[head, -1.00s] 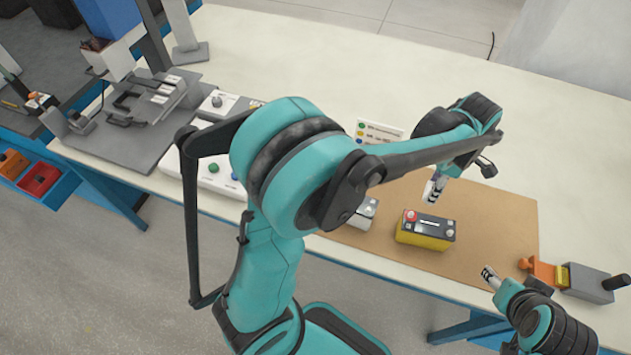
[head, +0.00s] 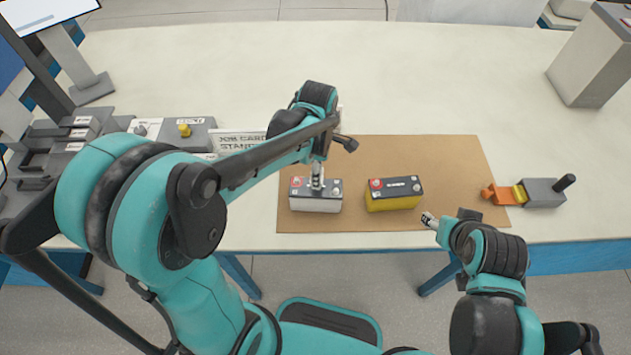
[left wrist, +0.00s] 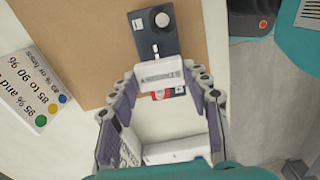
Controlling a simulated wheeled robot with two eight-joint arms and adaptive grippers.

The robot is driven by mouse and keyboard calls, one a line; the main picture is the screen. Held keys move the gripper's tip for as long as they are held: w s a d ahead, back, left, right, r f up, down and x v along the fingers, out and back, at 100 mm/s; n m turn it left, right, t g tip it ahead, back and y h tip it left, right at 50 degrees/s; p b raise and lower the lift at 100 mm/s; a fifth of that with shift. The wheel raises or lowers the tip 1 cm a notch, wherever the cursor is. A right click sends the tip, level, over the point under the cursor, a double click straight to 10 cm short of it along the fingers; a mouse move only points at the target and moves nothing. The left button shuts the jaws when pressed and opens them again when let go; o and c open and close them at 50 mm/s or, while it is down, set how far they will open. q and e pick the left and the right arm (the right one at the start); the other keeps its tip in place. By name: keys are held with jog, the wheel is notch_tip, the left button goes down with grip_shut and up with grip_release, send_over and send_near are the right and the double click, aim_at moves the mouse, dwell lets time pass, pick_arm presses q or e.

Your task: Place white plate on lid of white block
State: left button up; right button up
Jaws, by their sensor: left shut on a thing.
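The white block (head: 316,204) stands on the brown mat, with a dark lid and a red terminal at its left end. My left gripper (head: 317,184) is directly over this lid, pointing down. In the left wrist view its fingers (left wrist: 160,80) are shut on the small white plate (left wrist: 160,73), which has dark lettering. The plate is over the middle of the dark lid (left wrist: 152,40), between the pale round terminal and the red one. I cannot tell whether plate and lid touch. My right gripper (head: 430,220) is near the mat's front edge, its jaws too small to read.
A yellow block (head: 394,200) with a dark lid stands just right of the white block on the mat (head: 450,160). An orange-and-grey device (head: 540,193) is at the right. A job card stand (head: 240,142) is at the left.

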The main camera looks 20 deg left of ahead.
pick_arm(q)
jog(key=shift+a+f+b, duration=0.1)
jog(key=shift+f+b, duration=0.75)
jog(key=shift+f, duration=1.2)
jog(key=shift+f, duration=0.2)
jog(key=o, duration=0.9)
jog(key=shift+o, duration=0.2)
jog(key=shift+r, duration=0.15)
